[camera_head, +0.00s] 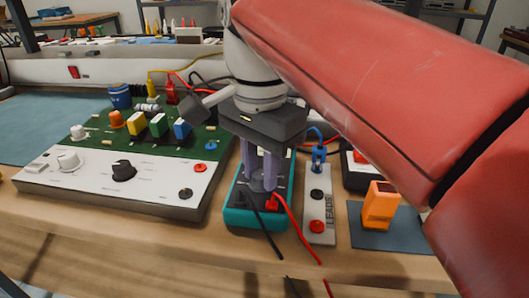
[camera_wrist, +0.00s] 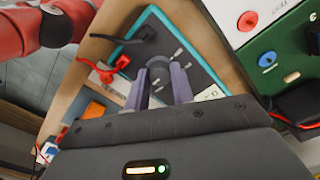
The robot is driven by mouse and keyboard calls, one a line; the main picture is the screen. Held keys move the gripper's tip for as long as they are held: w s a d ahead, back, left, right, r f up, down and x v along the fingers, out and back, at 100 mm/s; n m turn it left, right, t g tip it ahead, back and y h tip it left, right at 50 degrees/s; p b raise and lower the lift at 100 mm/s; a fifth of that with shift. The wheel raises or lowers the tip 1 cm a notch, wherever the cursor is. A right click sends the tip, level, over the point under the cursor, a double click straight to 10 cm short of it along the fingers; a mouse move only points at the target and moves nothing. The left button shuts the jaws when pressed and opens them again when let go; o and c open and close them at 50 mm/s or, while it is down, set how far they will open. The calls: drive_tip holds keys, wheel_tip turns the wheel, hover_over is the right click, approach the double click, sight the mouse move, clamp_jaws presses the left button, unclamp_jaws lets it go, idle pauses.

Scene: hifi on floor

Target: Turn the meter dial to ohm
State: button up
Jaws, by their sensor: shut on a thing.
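The meter (camera_head: 236,217) is a teal-edged box with a dark face, lying on the bench right of the green and white board. It also shows in the wrist view (camera_wrist: 205,71). My gripper (camera_head: 262,184) points down over the meter. Its two purple fingers are shut on the dark round dial (camera_wrist: 158,70), one on each side. The dial is mostly hidden by the fingers in the head view. White marks show around the dial in the wrist view, but I cannot read the setting. A red plug and a black plug sit in the meter's near end.
A board with knobs (camera_head: 122,171) and coloured parts stands at left. A grey leads block (camera_head: 318,205) stands close at right, then an orange block (camera_head: 380,205) on a dark mat. Red and black leads run over the bench's front edge.

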sight(261, 175)
idle(0.3)
drive_tip(key=o, duration=1)
wheel_tip(261, 175, up, 8)
drive_tip(key=shift+f, duration=0.1)
idle(0.3)
